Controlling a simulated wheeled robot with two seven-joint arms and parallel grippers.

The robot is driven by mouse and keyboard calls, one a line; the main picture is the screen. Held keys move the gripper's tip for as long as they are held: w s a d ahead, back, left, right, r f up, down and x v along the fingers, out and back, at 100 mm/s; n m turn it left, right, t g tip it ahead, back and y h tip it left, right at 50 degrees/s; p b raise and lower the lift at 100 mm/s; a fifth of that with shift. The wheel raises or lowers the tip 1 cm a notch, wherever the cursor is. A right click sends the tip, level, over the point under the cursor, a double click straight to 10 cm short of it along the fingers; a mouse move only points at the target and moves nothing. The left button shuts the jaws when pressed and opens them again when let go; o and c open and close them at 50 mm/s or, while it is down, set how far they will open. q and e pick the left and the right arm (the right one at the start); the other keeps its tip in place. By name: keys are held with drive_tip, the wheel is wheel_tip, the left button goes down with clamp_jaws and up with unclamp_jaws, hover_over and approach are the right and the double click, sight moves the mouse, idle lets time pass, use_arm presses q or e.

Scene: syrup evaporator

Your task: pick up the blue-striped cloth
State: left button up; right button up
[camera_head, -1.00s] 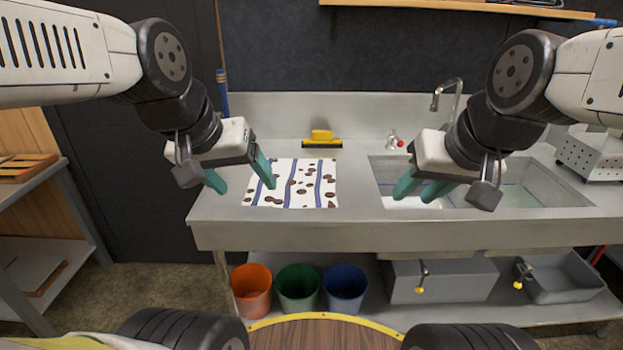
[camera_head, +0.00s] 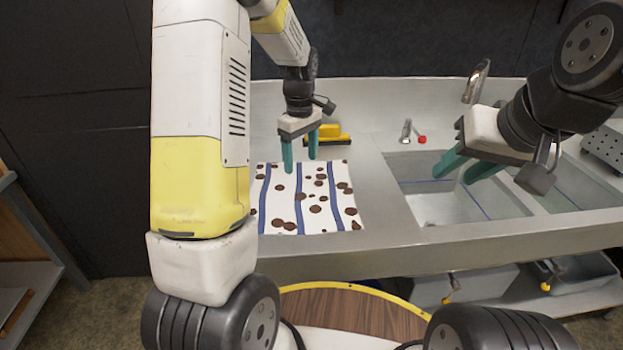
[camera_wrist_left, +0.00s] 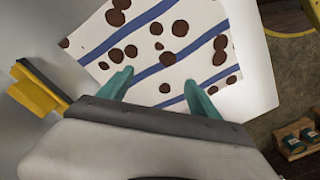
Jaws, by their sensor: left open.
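The blue-striped cloth (camera_head: 310,208) is white with blue stripes and brown spots. It lies flat on the steel counter left of the sink, and it also shows in the left wrist view (camera_wrist_left: 165,45). My left gripper (camera_head: 301,165) is open and empty, fingers pointing down at the cloth's far edge. In the left wrist view its teal fingertips (camera_wrist_left: 158,80) overlap the near part of the cloth; I cannot tell if they touch it. My right gripper (camera_head: 452,172) is over the sink, its two teal fingers apart, with nothing between them.
A yellow squeegee (camera_head: 325,135) lies on the counter (camera_head: 385,240) behind the cloth, close to my left gripper. The sink (camera_head: 455,208) with its faucet (camera_head: 476,82) is to the right. The counter's front edge runs just before the cloth.

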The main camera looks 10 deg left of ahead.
use_arm(q)
drive_tip(key=shift+f, duration=4.8)
drive_tip(key=shift+s, duration=0.1)
clamp_jaws()
wheel_tip(320, 180, up, 12)
wheel_tip(320, 180, up, 18)
hover_over(302, 194)
